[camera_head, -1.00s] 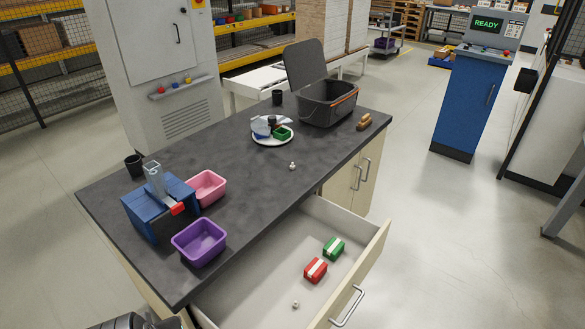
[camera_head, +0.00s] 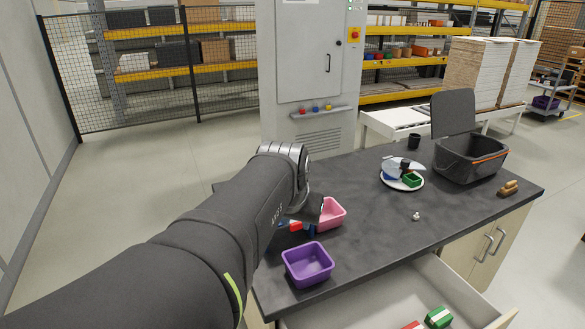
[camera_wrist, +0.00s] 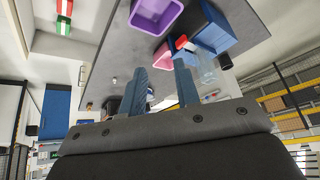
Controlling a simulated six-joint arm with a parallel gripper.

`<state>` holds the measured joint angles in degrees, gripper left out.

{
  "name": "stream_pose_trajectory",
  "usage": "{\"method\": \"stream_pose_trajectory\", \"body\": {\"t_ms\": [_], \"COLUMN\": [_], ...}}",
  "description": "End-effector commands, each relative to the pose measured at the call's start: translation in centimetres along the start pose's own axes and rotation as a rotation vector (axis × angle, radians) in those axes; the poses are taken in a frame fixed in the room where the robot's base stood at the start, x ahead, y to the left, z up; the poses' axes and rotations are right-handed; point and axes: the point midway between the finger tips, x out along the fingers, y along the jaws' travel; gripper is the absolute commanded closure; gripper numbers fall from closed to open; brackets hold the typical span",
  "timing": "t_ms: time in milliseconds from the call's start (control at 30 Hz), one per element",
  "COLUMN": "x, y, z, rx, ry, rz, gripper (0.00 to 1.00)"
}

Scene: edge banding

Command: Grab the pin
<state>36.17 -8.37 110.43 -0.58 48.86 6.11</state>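A small pale metallic piece (camera_head: 416,215), possibly the pin, stands on the bare middle of the dark worktop (camera_head: 370,235); it is too small to identify for certain. My gripper shows in the wrist view (camera_wrist: 161,82) with its two blue fingers apart and nothing between them. In the head view my arm hides most of the gripper, which is near the left end of the worktop. The blue box with a red part (camera_wrist: 211,38) shows at the right in the wrist view, beside my fingers; my arm hides most of it in the head view.
A pink bin (camera_head: 331,214) and a purple bin (camera_head: 307,264) stand near my arm. A plate (camera_head: 402,183) with several items, a black cup (camera_head: 414,141) and a dark crate (camera_head: 470,158) are farther back. The open drawer (camera_head: 390,300) holds red and green blocks.

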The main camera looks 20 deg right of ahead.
Motion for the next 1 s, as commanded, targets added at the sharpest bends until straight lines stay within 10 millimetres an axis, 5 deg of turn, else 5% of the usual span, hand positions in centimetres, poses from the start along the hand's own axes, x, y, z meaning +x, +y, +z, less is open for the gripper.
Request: {"method": "stream_pose_trajectory", "body": {"t_ms": [200,500,800,1000], "x": [3.5,10.2,18.6,24.5], "y": [3.1,9.4,18.2,24.8], "z": [-8.5,-18.1,-24.6,-26.8], "rx": [0.105,0.245,0.383,0.472], "ry": [0.011,0.032,0.057,0.074], "rz": [0.040,0.092,0.145,0.179], "gripper": [0.71,0.71,0.71,0.71]}}
